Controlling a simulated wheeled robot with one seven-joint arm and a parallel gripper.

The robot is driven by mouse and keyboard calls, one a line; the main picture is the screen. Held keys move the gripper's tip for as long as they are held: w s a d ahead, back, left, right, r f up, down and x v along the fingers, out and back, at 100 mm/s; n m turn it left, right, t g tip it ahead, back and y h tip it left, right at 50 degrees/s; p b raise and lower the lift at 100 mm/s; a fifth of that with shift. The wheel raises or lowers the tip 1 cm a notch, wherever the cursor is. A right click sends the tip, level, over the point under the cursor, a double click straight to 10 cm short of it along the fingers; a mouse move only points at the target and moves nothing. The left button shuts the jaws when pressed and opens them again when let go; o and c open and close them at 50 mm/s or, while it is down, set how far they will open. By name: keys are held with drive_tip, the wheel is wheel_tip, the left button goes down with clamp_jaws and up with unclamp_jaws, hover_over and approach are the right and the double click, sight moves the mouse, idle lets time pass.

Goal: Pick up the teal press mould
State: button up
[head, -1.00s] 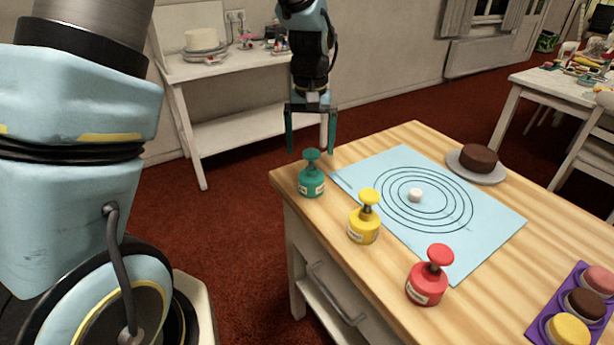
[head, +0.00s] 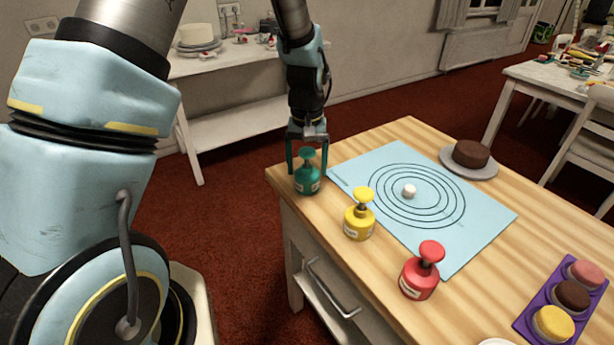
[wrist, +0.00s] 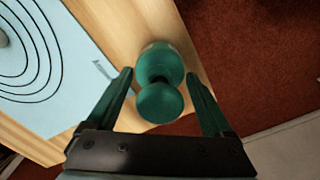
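The teal press mould (head: 307,178) stands upright at the left corner of the wooden table, its round knob on top. My gripper (head: 308,170) is lowered around it, open, with one finger on each side. In the wrist view the teal mould (wrist: 161,82) sits between the two teal fingers of my gripper (wrist: 163,88), with a visible gap on either side. The knob lies nearest the camera and hides part of the body. The yellow press mould (head: 359,220) and the red press mould (head: 420,276) stand in a row to the right.
A light blue mat (head: 455,235) with black rings bears a small white piece (head: 409,191). A chocolate cake (head: 471,153) sits on a grey plate behind. A purple tray (head: 528,325) with small cakes is at the right. The table edge is close beside the teal mould.

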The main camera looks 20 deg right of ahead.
drive_tip(key=c, duration=1.1)
